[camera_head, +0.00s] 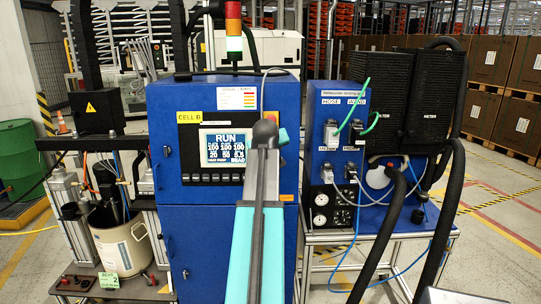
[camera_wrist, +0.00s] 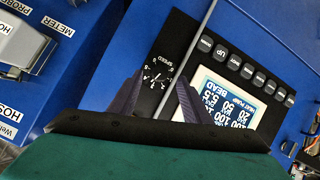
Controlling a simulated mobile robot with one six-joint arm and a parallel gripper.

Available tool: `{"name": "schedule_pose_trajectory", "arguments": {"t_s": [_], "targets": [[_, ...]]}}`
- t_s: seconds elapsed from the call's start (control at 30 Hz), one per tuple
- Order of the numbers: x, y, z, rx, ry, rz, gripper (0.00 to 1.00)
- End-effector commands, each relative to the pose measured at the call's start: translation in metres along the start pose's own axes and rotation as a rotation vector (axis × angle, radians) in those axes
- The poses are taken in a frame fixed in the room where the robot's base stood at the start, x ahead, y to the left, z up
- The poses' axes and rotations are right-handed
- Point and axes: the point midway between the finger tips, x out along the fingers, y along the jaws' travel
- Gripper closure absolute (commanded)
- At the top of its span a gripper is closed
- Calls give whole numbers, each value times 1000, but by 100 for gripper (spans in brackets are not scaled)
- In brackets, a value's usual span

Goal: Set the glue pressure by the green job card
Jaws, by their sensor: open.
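A green card (camera_head: 108,281) with "BEAD" and a large 2 is at lower left, below the beige drum. The blue CELL B cabinet (camera_head: 168,180) carries a lit screen (camera_head: 226,148) headed RUN, with rows of numbers and a row of keys (camera_head: 224,178) below. The wrist view shows the screen (camera_wrist: 228,98) upside down, with HEAT, PUMP and BEAD labels; its digits are hard to read. My gripper (camera_wrist: 158,88) is open and empty in front of the panel, its dark fingers either side of the SPEED dial (camera_wrist: 157,79). In the head view my arm hides the fingers.
A grey cable (camera_head: 265,90) hangs before the cabinet and crosses between my fingers in the wrist view. At right, a blue unit (camera_head: 345,110) has plugs, hoses and two round gauges (camera_head: 320,209). The beige drum (camera_head: 122,247) stands at left.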

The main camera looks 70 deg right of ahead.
Motion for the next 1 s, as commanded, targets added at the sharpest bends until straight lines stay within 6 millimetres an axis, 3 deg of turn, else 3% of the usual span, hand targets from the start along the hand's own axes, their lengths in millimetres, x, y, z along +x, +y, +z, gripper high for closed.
{"name": "schedule_pose_trajectory", "arguments": {"t_s": [0.6, 1.0], "targets": [[-74, -1, 2, 0, 1, 0, 56], [-94, 0, 1, 0, -2, -1, 56]]}}
